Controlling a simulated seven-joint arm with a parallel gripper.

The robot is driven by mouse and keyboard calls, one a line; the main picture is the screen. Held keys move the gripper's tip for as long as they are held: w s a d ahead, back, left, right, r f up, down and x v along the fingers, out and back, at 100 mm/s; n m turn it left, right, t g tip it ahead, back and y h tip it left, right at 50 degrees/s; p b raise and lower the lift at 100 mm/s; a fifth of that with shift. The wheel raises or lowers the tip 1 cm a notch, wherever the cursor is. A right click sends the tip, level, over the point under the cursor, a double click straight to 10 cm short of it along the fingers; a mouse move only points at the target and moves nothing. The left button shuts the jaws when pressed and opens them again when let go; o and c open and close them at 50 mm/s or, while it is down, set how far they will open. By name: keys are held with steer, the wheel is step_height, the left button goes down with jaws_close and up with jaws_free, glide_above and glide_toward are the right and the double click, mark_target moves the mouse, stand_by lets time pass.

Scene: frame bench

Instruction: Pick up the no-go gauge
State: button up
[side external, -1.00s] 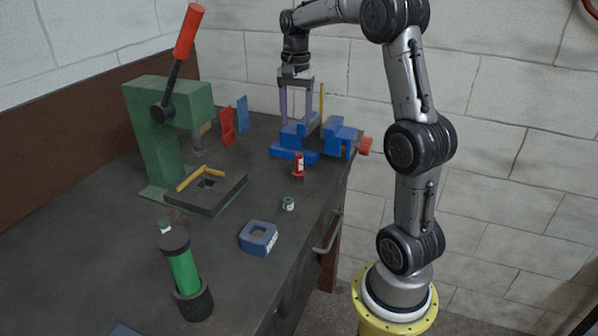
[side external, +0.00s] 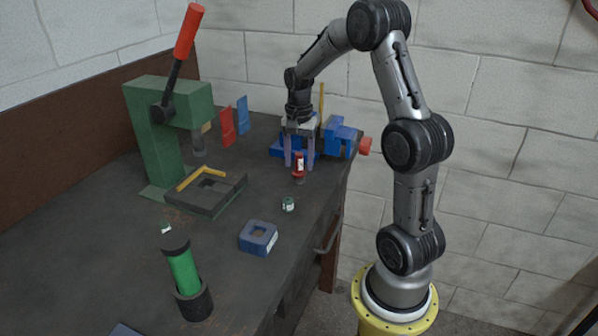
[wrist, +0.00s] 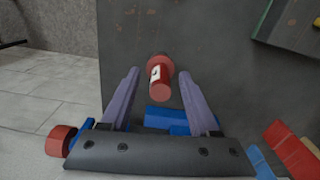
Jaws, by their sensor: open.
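The no-go gauge (side external: 299,172) is a small red plug with a white label, standing upright on the dark bench in front of the blue vise. In the wrist view the gauge (wrist: 161,84) shows between my two fingers, near their tips. My gripper (side external: 299,165) points down over it, its fingers apart on either side of the gauge in the picture. In the wrist view my gripper (wrist: 159,74) is open, with gaps beside the gauge. I cannot tell exactly how far the fingertips reach along it.
The blue vise (side external: 340,138) stands close behind the gauge. A green press (side external: 165,135), a square tray (side external: 218,205), a blue block with a hole (side external: 248,240) and a green cylinder gauge (side external: 184,272) stand elsewhere. A small green-and-white piece (side external: 288,204) lies nearer the front; bench around it is clear.

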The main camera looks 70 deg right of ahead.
steer(key=shift+f, duration=0.7)
jaws_close()
steer(key=shift+r, duration=0.15)
